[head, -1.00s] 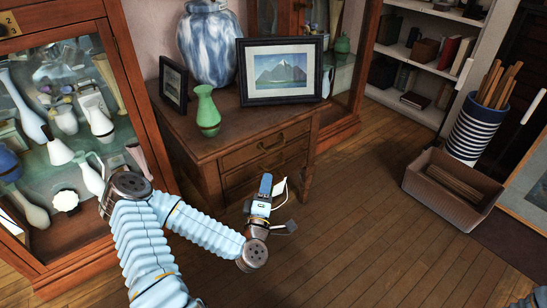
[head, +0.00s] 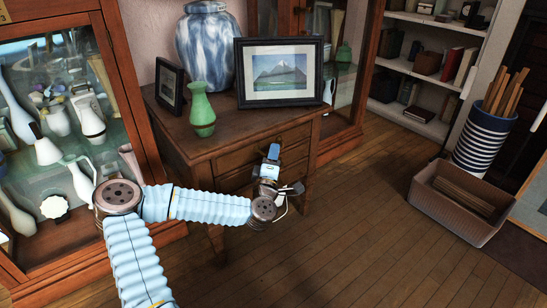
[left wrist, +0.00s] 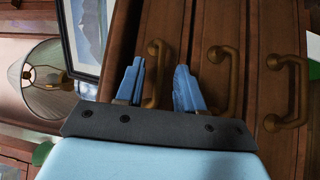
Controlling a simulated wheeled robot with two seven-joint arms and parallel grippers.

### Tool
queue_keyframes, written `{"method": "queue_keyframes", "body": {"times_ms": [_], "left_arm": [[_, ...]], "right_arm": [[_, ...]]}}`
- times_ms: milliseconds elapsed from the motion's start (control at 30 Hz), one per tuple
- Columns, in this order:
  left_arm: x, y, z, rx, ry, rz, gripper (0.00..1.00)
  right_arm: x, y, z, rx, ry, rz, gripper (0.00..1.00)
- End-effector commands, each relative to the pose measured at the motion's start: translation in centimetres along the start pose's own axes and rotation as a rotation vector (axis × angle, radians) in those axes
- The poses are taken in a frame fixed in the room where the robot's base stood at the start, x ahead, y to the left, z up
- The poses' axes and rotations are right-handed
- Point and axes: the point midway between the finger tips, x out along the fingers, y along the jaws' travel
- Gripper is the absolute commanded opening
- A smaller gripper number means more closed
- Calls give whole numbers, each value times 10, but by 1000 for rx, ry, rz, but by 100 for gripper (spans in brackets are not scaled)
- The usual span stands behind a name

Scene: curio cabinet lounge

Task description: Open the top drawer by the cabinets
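The small wooden drawer cabinet (head: 222,126) stands between two glass cabinets, its drawers stacked down the front. The top drawer (head: 236,157) looks shut. In the left wrist view the cabinet lies sideways, with the top drawer (left wrist: 172,22) as the leftmost front and its brass handle (left wrist: 153,75) showing between my fingers. My left gripper (head: 273,153) is open and empty in front of the upper drawers, and in the left wrist view (left wrist: 159,70) its fingers lie either side of that handle. I cannot tell whether they reach around it. My right gripper is out of view.
A green vase (head: 202,112), a blue-white vase (head: 207,48) and two picture frames (head: 280,99) stand on top. A glass cabinet of vases (head: 150,125) is close on the left. A box (head: 455,205) and striped bin (head: 480,140) stand right; the floor between is clear.

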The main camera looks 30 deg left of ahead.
Motion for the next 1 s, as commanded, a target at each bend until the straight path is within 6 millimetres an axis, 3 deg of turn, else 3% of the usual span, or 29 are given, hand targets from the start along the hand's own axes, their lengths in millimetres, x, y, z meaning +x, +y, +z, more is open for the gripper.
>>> {"method": "queue_keyframes", "body": {"times_ms": [367, 600, 1000], "left_arm": [[7, 0, 0, 0, 0, -1, 38], [7, 0, 0, 0, 1, 0, 1], [6, 0, 0, 0, 0, -1, 0]], "right_arm": [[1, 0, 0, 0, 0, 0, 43], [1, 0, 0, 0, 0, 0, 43], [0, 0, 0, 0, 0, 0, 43]]}}
